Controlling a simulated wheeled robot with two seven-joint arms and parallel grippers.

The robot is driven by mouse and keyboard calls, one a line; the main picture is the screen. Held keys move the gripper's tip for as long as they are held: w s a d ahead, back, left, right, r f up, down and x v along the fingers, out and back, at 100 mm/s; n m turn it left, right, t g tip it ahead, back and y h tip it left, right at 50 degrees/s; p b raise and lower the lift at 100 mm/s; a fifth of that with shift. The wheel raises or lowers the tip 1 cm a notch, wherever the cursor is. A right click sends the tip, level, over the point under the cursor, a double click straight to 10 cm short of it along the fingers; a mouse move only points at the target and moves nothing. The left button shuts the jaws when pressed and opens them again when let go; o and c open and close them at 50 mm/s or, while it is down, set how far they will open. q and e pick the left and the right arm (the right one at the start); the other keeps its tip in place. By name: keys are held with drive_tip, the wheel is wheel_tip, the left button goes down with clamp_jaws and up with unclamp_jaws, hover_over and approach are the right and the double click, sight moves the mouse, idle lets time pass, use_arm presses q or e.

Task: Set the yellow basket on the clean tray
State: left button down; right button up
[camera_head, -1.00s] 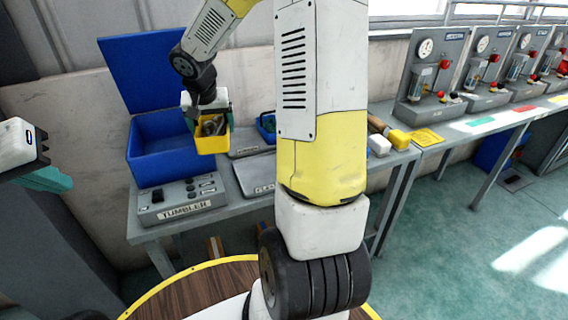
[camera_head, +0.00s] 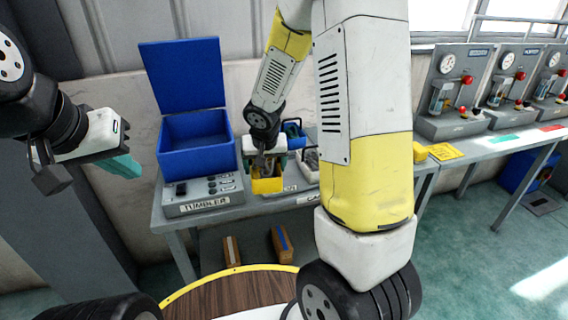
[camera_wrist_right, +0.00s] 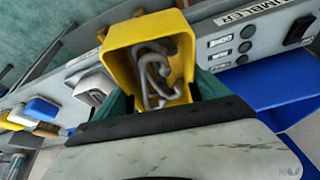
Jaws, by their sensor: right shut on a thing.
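The yellow basket (camera_head: 267,186) holds grey hook-like metal parts; it also fills the upper middle of the right wrist view (camera_wrist_right: 118,62). My right gripper (camera_head: 266,168) is shut on the basket, and its teal fingers (camera_wrist_right: 160,100) show beside the basket in the wrist view. The basket is upright at the tumbler's right, in front of a labelled grey tray (camera_head: 297,188) on the bench. The head view does not show whether it touches the tray, and the label is only partly readable. My left gripper (camera_head: 118,163) hangs at the left, away from the bench; its finger gap is unclear.
The blue tumbler bin (camera_head: 195,160) with raised lid stands left of the basket, behind its control box (camera_head: 200,195). A blue container (camera_head: 295,136) and a whitish container (camera_head: 308,165) stand near it. My right arm hides the bench's middle.

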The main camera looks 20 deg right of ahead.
sight(267, 184)
drive_tip(key=shift+n+y, duration=0.3)
drive_tip(key=shift+n, duration=0.4)
drive_tip(key=s+f, duration=0.3)
drive_tip(key=shift+a+f, duration=0.3)
drive_tip(key=shift+s+d+f, duration=0.15)
drive_tip(key=shift+s+f, duration=0.15)
drive_tip(key=w+d, duration=0.2)
drive_tip(key=w, duration=0.2)
drive_tip(key=w+d+f, duration=0.1)
drive_tip(key=w+d, duration=0.1)
drive_tip(key=w, duration=0.3)
drive_tip(key=w+d, duration=0.2)
drive_tip(key=w, duration=0.3)
drive_tip(key=shift+w+d+f, duration=0.15)
drive_tip(key=shift+d+f, duration=0.05)
drive_tip(key=shift+f, duration=1.8)
drive_tip(key=o, duration=2)
drive_tip(key=shift+f, duration=0.15)
drive_tip(key=shift+c, duration=0.2)
